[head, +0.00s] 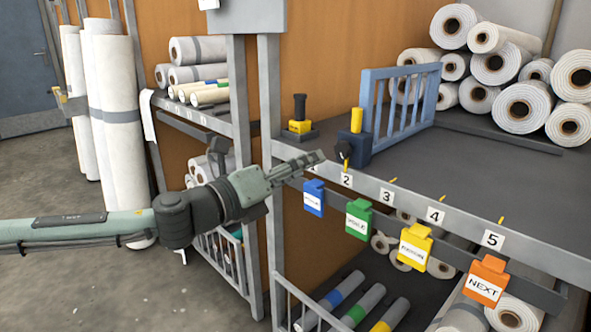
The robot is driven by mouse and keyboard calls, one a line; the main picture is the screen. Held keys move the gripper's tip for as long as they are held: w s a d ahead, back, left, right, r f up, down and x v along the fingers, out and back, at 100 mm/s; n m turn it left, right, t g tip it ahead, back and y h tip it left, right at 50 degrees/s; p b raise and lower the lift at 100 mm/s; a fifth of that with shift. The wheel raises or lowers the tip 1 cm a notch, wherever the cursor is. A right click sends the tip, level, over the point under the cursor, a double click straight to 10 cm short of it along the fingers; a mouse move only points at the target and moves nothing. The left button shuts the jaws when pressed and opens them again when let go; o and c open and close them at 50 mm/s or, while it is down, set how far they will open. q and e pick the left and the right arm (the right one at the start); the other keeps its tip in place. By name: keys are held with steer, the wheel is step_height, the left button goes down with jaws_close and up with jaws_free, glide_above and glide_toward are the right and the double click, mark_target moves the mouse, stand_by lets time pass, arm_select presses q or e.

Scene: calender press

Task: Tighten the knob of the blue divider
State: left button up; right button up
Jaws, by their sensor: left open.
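The blue divider (385,108) is a barred blue panel standing on the dark shelf, right of centre. At its near end is a dark blue block (357,143) with an upright yellow cylinder (356,121) on it. A small black knob (343,147) with a yellow part below it sits at the block's front left, by the shelf edge. My left gripper (318,158) reaches in from the left, its fingertips pointing right at the shelf's front rail. It is open and empty, a short gap left of the black knob. My right gripper is out of view.
A yellow block with a black post (299,113) stands behind my left gripper. Numbered labels and coloured tags, such as the blue tag (314,198), line the front rail (410,208). White rolls (520,100) are stacked at back right. The shelf top between is clear.

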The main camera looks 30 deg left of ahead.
arm_select(q)
steer(key=shift+s+a, duration=0.2)
steer(key=shift+s, duration=0.5)
steer(key=w+a+f+n+g+y, duration=0.1)
steer(key=w+a+f+n+y, duration=0.1)
steer(key=a+f+n, duration=0.3)
steer(key=w+a+f+n+y, duration=0.15)
steer(key=f+n, duration=0.25)
steer(key=f, duration=0.4)
steer(key=w+a+f+n+g+y, duration=0.1)
steer(key=a+f+n+y, duration=0.1)
steer(key=f+n+y, duration=0.3)
steer(key=s+a+f+n+g, duration=0.1)
steer(key=s+f+n+g, duration=0.15)
steer(key=f, duration=0.65)
steer(key=s+a+f+n+g, duration=0.1)
steer(key=s+a+f+n, duration=0.2)
steer(key=f, duration=0.7)
steer(key=s+d+f+n+g, duration=0.3)
steer(key=s+f, duration=0.6)
steer(key=s+d+f+n+g, duration=0.3)
steer(key=s+f, duration=0.5)
steer(key=s, duration=0.1)
steer(key=s+d+f+n+g, duration=0.3)
steer(key=s+f+n, duration=0.1)
steer(key=s+f, duration=0.5)
steer(key=shift+f+h, duration=0.3)
steer(key=shift+h, duration=0.15)
